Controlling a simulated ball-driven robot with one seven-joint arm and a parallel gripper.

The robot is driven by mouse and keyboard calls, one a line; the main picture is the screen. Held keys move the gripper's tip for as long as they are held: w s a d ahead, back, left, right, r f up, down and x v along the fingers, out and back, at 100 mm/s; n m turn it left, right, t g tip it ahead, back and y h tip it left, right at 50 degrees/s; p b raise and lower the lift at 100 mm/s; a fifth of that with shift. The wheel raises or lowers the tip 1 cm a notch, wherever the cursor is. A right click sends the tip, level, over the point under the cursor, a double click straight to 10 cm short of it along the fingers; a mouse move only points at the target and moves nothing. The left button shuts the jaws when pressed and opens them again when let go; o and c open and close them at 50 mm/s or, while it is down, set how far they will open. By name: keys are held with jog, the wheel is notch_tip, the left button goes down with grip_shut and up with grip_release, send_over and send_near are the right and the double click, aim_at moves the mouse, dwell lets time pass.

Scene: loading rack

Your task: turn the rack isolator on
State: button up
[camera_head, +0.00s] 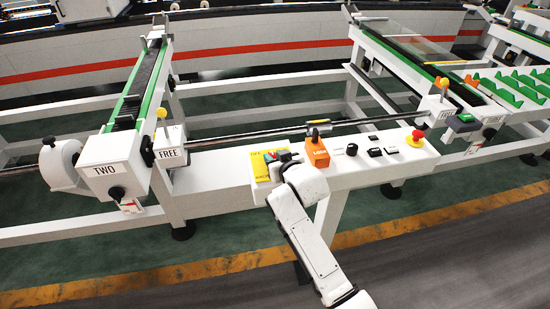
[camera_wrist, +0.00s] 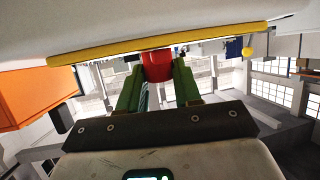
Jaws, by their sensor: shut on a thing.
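A red knob (camera_wrist: 157,66) on the yellow-edged plate (camera_wrist: 90,59) shows in the wrist view, between the two green fingers of my gripper (camera_wrist: 157,80). My gripper is shut on this knob, with one finger at each side. In the head view, the yellow plate (camera_head: 259,170) lies at the left end of the white control panel (camera_head: 345,175). My gripper (camera_head: 277,157) is at this plate and hides most of the knob. The knob's marked position cannot be read.
An orange box (camera_head: 316,152) with a black lever stands just right of my gripper; it also shows in the wrist view (camera_wrist: 35,80). Black controls (camera_head: 351,149) and a red mushroom button (camera_head: 415,138) lie further right. A rail (camera_head: 230,136) runs behind the panel.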

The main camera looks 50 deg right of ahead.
jog(key=c, duration=0.4)
